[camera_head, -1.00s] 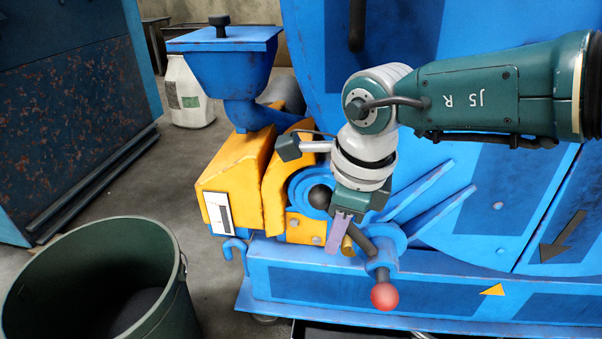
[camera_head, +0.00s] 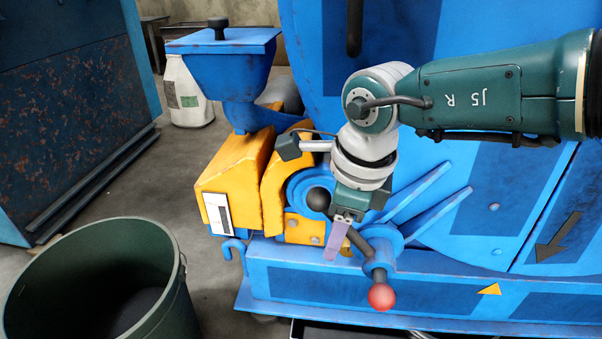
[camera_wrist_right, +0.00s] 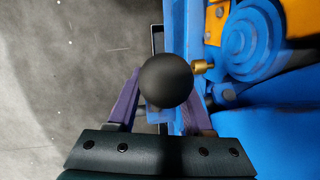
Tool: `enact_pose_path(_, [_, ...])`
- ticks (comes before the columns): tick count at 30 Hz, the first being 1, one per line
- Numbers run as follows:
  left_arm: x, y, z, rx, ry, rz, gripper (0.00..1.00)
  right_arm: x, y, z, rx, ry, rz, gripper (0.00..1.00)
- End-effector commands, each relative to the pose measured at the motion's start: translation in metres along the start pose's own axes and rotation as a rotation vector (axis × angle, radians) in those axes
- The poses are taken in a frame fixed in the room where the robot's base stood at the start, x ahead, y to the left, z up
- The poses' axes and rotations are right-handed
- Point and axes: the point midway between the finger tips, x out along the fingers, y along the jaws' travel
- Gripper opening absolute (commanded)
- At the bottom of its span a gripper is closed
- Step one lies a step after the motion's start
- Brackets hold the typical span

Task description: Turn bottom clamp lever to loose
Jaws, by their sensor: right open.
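The clamp lever shows in the head view as a dark rod (camera_head: 360,242) set in a blue hub at the lower front of the machine. A red ball knob (camera_head: 381,297) sits below the hub. A black ball knob (camera_head: 318,198) shows at the upper left of the rod, beside my right gripper (camera_head: 338,238). In the right wrist view the black ball (camera_wrist_right: 165,80) lies between the two purple fingers of my right gripper, which is open. I cannot tell whether either finger touches it. My left gripper is not in view.
The yellow housing (camera_head: 236,175) and blue hopper (camera_head: 222,70) stand left of my right gripper. Blue ribs (camera_head: 440,212) rise to its right. A green bin (camera_head: 100,285) stands at the lower left. Grey floor (camera_wrist_right: 60,70) is clear at left in the wrist view.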

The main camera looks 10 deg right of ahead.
Motion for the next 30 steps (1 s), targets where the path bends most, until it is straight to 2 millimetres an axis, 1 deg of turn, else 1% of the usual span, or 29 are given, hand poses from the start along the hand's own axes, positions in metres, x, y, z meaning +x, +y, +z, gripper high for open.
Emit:
enact_pose_path(1, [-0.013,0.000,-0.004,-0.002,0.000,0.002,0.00,-0.014,-0.002,0.001,-0.001,0.001,-0.001,0.51])
enact_pose_path(6, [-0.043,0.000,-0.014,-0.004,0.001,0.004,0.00,-0.048,-0.002,0.001,-0.001,0.000,-0.001,0.51])
enact_pose_path(9, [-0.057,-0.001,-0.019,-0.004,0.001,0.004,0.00,-0.066,-0.002,0.001,-0.001,0.001,-0.001,0.51])
enact_pose_path(13, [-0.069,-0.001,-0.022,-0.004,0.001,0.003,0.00,-0.083,-0.001,0.000,-0.001,0.001,0.000,0.51])
enact_pose_path(15, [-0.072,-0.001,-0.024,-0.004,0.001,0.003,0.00,-0.088,-0.001,0.000,0.001,0.001,0.000,0.51])
enact_pose_path(18, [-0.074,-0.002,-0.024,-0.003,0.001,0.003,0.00,-0.092,0.000,0.000,0.001,0.002,0.001,0.51])
enact_pose_path(30, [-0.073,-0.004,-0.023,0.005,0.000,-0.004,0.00,-0.091,0.000,-0.001,0.001,0.002,0.001,0.51])
